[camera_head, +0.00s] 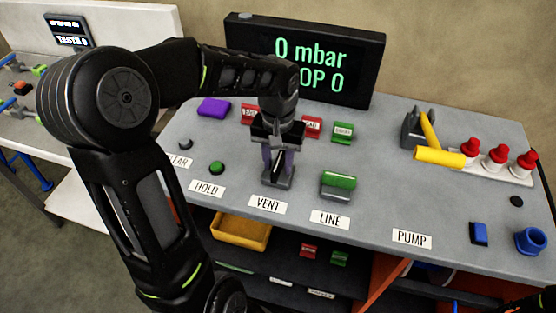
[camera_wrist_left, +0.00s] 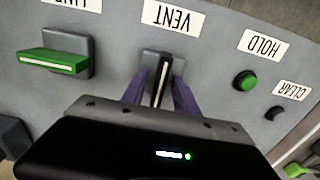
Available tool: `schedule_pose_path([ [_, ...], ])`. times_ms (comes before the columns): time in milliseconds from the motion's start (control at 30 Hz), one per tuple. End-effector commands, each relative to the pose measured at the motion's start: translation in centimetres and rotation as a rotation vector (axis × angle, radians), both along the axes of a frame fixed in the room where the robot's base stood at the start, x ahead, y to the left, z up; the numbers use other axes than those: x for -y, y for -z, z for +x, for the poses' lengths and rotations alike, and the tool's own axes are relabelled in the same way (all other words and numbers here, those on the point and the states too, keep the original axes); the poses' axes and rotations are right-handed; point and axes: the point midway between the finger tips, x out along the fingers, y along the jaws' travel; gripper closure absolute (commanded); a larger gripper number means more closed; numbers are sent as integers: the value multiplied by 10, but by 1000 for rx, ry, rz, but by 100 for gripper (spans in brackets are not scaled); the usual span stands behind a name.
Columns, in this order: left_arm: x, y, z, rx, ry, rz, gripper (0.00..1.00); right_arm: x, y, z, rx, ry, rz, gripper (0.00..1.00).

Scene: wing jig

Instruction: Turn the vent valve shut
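The vent valve (camera_wrist_left: 161,92) is a grey block with a dark, pale-edged handle, behind the VENT label (camera_head: 268,204). In the left wrist view its handle points toward the label, crosswise to the green handle of the line valve (camera_wrist_left: 52,60). My left gripper (camera_head: 277,168) is down at the vent valve, with one purple finger on each side of the handle. The fingers look open, with small gaps to the handle. The arm hides part of the valve in the head view.
The line valve (camera_head: 338,185) stands to the right, and the green HOLD button (camera_head: 217,168) to the left. A display (camera_head: 305,55) behind reads 0 mbar. The bench before PUMP is mostly clear.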

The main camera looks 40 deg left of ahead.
Motion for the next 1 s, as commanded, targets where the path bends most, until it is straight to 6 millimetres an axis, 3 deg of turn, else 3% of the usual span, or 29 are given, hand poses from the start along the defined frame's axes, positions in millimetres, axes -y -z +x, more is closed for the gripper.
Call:
schedule_pose_path([
  [167,0,0,0,0,0,0,66,0,0,0,0,0,0,64],
  [567,0,0,0,1,0,0,99,0,0,0,0,0,0,64],
  [1000,0,-1,0,1,1,0,100,0,0,0,0,0,0,64],
])
